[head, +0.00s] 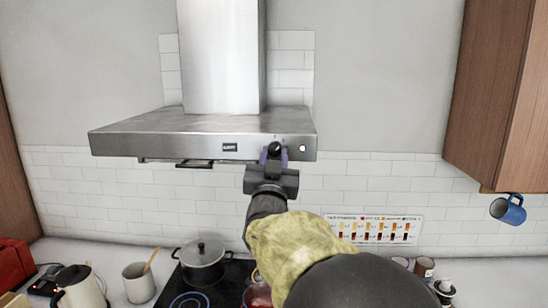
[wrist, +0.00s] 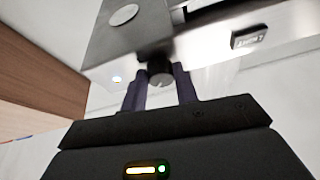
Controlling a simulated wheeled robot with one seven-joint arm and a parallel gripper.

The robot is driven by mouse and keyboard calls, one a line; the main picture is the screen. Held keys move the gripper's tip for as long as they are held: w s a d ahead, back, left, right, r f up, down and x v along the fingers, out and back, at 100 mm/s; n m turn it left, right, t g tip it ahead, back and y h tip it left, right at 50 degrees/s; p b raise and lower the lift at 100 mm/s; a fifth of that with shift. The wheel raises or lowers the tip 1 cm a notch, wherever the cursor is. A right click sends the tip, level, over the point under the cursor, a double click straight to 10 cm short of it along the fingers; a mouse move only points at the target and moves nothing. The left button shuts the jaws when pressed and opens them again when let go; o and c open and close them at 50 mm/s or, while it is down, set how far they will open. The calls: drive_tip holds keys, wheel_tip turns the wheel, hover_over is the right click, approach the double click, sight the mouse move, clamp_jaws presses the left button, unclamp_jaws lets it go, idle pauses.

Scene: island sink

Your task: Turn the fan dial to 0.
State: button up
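The fan dial (head: 274,148) is a small black knob on the front edge of the steel range hood (head: 190,143), near its right end. My gripper (head: 273,157) is raised in front of it, one purple finger on each side. In the wrist view the dial (wrist: 161,74) shows between the tips of my gripper (wrist: 159,80), with the fingers apart. Any contact between fingers and dial is too small to tell. The dial's number markings cannot be read.
A round white button (head: 302,148) is right of the dial. A stove with a lidded pot (head: 202,262) lies below. A wooden cabinet (head: 505,90) is at the right, with a blue mug (head: 508,209) hanging under it.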

drive_tip(key=shift+c, duration=1.4)
drive_tip(key=shift+n+b, duration=0.3)
drive_tip(key=shift+n, duration=0.2)
drive_tip(key=n+y+b, duration=0.1)
drive_tip(key=n, duration=0.1)
drive_tip(key=n+y, duration=0.1)
drive_tip(key=n, duration=0.1)
drive_tip(key=n+y+b, duration=0.1)
drive_tip(key=shift+d+n+y+b, duration=0.3)
drive_tip(key=shift+n+b, duration=0.05)
drive_tip(key=shift+n, duration=0.05)
drive_tip(key=shift+d+r+n+g+y+b, duration=0.1)
drive_tip(key=shift+n+g+y+b, duration=0.45)
drive_tip(key=shift+n, duration=0.95)
drive_tip(key=shift+r+n+g+y+b, duration=0.1)
drive_tip(key=shift+n+g+y+b, duration=0.45)
drive_tip(key=shift+n, duration=0.95)
drive_tip(key=o, duration=1)
drive_tip(key=shift+c, duration=0.2)
drive_tip(key=shift+s, duration=0.1)
